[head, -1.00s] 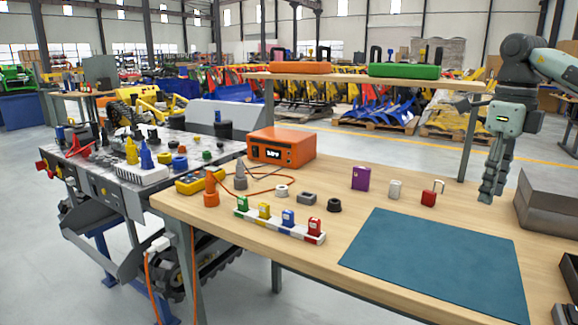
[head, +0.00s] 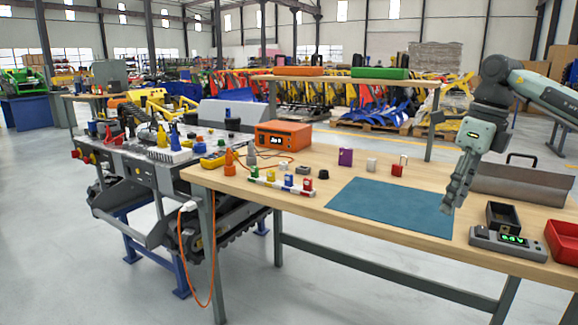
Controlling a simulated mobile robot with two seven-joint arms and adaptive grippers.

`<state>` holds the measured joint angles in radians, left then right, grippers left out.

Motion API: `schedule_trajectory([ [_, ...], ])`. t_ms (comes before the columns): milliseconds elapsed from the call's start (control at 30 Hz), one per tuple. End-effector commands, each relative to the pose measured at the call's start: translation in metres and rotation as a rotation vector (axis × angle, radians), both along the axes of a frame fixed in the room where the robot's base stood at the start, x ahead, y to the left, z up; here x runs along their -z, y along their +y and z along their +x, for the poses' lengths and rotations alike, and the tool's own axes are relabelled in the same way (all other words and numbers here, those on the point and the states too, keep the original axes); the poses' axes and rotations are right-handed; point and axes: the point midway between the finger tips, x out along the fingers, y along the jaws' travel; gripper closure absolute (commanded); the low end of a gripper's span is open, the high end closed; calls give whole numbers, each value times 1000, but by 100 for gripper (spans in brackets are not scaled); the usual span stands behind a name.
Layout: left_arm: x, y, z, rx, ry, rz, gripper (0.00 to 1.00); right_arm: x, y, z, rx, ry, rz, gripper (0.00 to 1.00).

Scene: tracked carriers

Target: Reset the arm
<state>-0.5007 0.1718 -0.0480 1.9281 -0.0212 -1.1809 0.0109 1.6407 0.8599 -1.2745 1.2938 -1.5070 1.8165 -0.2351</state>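My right arm comes in from the right edge of the head view. Its gripper (head: 452,192) points down over the right end of the blue mat (head: 385,207) on the wooden bench (head: 300,207). The fingers show edge-on as one narrow shape, so I cannot tell whether they are open or shut. I see nothing held at the fingertips. My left arm and gripper are not in view.
Behind the mat stand a purple block (head: 345,157), a white block (head: 371,165) and a red padlock-like block (head: 397,169). A strip with coloured blocks (head: 284,187) lies left. The mat is bare.

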Motion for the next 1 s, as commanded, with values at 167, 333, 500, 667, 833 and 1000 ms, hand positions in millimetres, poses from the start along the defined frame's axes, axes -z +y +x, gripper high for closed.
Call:
schedule_trajectory([
  [167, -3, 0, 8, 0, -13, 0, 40, 46, 103, 17, -76, -48, 275, 63],
  [333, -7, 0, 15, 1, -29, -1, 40, 69, 229, 16, -61, -73, 701, 63],
  [500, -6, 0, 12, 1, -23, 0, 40, 52, 322, 17, 189, -43, 1262, 63],
  [667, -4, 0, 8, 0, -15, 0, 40, 49, 318, 42, 659, 32, 1693, 63],
  [833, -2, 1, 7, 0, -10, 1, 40, 120, 241, 67, 1356, 122, 1944, 63],
  [1000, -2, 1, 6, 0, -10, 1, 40, 225, 167, 46, 1966, 175, 1936, 63],
])
